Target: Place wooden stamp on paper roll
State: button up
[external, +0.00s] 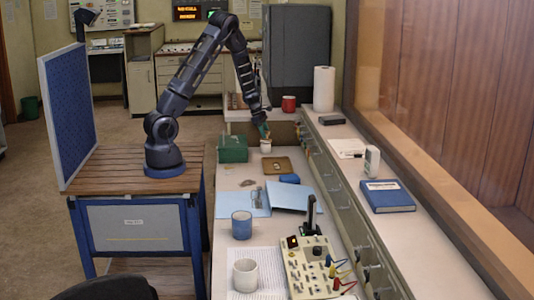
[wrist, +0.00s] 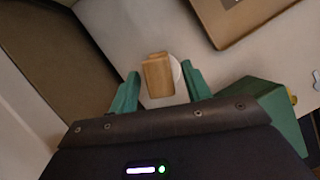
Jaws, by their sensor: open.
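The wooden stamp (wrist: 158,76) is a light brown block between my fingers in the wrist view. Behind it shows the pale edge of a round white thing (wrist: 178,74), which looks like the paper roll. In the external view a small white cylinder (external: 266,147) stands on the desk with a brown bit on top, right under my gripper (external: 264,132). The stamp appears to rest on it, but contact is too small to tell. My gripper (wrist: 160,88) is open, with a green finger on each side of the stamp and a gap visible at the left.
A green box (external: 233,149) is left of the white cylinder. A brown tray (external: 270,161) lies just in front. A red mug (external: 289,104) and a tall white roll (external: 324,88) stand farther back. Drawers with knobs (external: 318,158) rise along the right.

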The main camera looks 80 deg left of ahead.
jog(key=v, duration=0.9)
jog(key=s+d+r+m+h, duration=0.1)
jog(key=s+d+r+m, duration=0.1)
jog(key=d+r+m, duration=0.9)
jog(key=s+d+r+m, duration=0.2)
jog(key=d+r+m, duration=0.2)
jog(key=d+r, duration=0.75)
jog(key=s+d+r+m+y, duration=0.1)
jog(key=s+d+r+m, duration=0.1)
jog(key=s+d+m, duration=0.6)
jog(key=s+d+r+m+y, duration=0.1)
jog(key=s+d+r+m, duration=0.1)
jog(key=s+d+m, duration=0.6)
jog(key=s+d, duration=0.2)
jog(key=shift+s+m+t+y, duration=0.3)
jog(key=shift+y, duration=0.1)
jog(key=shift+r, duration=0.1)
